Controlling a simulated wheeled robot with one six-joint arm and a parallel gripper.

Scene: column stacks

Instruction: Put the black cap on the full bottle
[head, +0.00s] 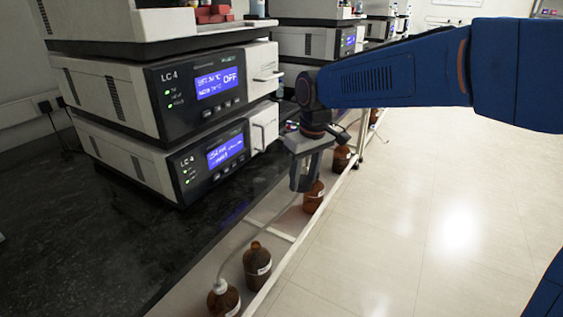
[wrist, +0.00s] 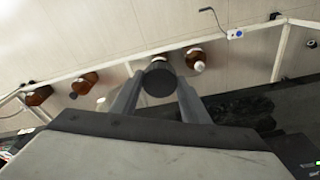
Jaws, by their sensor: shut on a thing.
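My gripper (head: 304,184) hangs below my blue arm, over the rail of bottles in the head view. In the wrist view its two fingers (wrist: 158,98) are shut on the black cap (wrist: 159,84), a dark round piece held between the tips. Several brown bottles stand in a row below. One bottle (head: 313,200) is just under the gripper, its top partly hidden by the fingers. A nearer bottle (head: 257,268) has a brown top and a white label. I cannot tell which bottle is full.
The nearest bottle (head: 224,302) has a white cap with a tube. Another bottle (head: 341,159) stands beyond the gripper. Stacked LC 4 instruments (head: 205,90) stand on the black bench (head: 90,245) at left. A white rail (head: 290,250) edges the bottles; the floor at right is clear.

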